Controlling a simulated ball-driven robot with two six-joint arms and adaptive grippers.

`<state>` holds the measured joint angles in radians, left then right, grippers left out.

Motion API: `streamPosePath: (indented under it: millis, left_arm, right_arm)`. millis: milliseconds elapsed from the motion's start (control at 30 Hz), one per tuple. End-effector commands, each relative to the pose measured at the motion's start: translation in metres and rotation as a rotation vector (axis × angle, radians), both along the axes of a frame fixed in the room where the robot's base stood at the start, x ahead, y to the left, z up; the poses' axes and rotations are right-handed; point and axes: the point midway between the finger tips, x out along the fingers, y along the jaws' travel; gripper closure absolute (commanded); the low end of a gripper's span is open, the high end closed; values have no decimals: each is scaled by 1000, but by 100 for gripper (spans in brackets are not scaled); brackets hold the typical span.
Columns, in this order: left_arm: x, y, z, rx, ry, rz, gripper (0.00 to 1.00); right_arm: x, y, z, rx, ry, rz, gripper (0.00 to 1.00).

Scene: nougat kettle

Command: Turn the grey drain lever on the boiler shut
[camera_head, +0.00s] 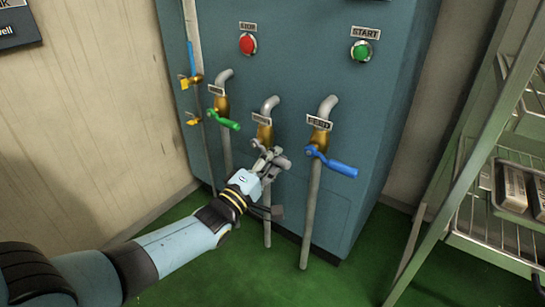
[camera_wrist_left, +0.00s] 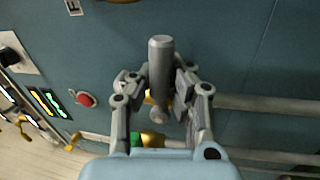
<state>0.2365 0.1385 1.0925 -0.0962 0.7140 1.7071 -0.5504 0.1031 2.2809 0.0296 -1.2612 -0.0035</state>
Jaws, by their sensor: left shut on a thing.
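The boiler (camera_head: 300,60) is a blue-grey cabinet with three taps on its front. The grey drain lever (camera_head: 284,162) is on the middle tap, under a small label, and my gripper hides most of it. My left gripper (camera_head: 268,162) is shut on this lever. In the left wrist view the round grey lever (camera_wrist_left: 161,58) stands between the two fingers of my left gripper (camera_wrist_left: 160,85), with its end sticking out past them. Brass of the tap shows behind the fingers. My right gripper is in neither view.
A tap with a green lever (camera_head: 223,121) is close on the left, and one with a blue lever (camera_head: 338,166) is close on the right. Grey pipes run down to the green floor (camera_head: 190,270). A metal rack (camera_head: 470,190) stands at the right.

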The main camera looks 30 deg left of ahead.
Motion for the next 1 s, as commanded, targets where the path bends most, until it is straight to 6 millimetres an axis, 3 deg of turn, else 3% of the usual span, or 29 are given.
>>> streamPosePath:
  millis: [767,800,1000]
  left_arm:
    - [-4,0,1,-108,19,2,100]
    - [-4,0,1,-108,19,2,87]
    - [-3,0,3,-105,15,1,60]
  right_arm:
    - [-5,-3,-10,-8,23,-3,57]
    - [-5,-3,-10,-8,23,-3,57]
    - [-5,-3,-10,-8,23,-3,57]
